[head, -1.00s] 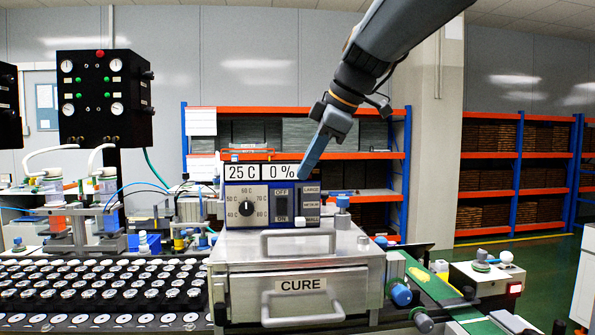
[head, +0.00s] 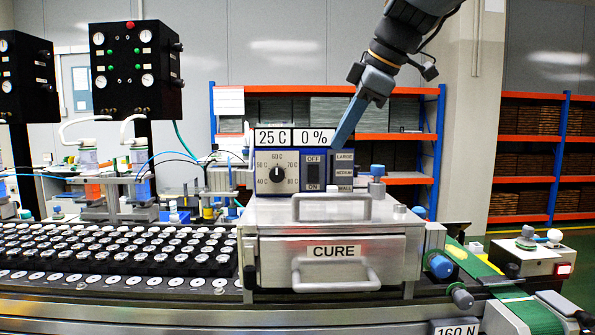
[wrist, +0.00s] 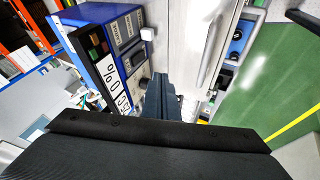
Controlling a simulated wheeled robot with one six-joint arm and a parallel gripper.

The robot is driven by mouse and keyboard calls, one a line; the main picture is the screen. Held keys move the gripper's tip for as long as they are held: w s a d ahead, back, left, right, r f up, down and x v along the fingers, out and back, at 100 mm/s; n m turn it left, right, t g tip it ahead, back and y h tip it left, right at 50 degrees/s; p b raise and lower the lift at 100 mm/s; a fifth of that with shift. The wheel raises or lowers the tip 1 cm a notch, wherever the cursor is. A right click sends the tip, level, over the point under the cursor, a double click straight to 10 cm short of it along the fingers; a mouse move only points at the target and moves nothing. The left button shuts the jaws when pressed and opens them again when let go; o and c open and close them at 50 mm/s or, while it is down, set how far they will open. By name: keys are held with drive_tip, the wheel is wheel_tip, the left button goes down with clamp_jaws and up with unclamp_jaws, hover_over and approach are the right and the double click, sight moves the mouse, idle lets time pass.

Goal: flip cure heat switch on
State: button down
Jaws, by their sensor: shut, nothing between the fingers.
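In the wrist view my fingers (wrist: 165,100) point toward the box (wrist: 95,40). Which side of the rocker is pressed is unclear.
The metal CURE oven drawer (head: 400,262) with its handles lies below the box. Trays of round parts (head: 110,250) fill the left; shelves stand behind.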

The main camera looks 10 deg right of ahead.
sight(319, 169)
drive_tip(key=p+x, duration=0.2)
drive_tip(key=x, duration=0.8)
drive_tip(key=shift+a+f, duration=0.15)
drive_tip(key=shift+w+d+p, duration=0.2)
drive_tip(key=shift+w+p, duration=0.05)
drive_tip(key=shift+w, duration=0.35)
drive_tip(key=shift+w+d+p, duration=0.15)
drive_tip(key=shift+w+p, duration=0.1)
drive_tip(key=shift+w, duration=0.35)
drive_tip(key=shift+w+d+f, duration=0.1)
drive_tip(key=shift+w+d, duration=0.05)
drive_tip(key=shift+w, duration=0.6)
drive_tip(key=shift+w, duration=0.1)
drive_tip(key=shift+w+f+b, duration=0.15)
drive_tip(key=shift+b, duration=0.15)
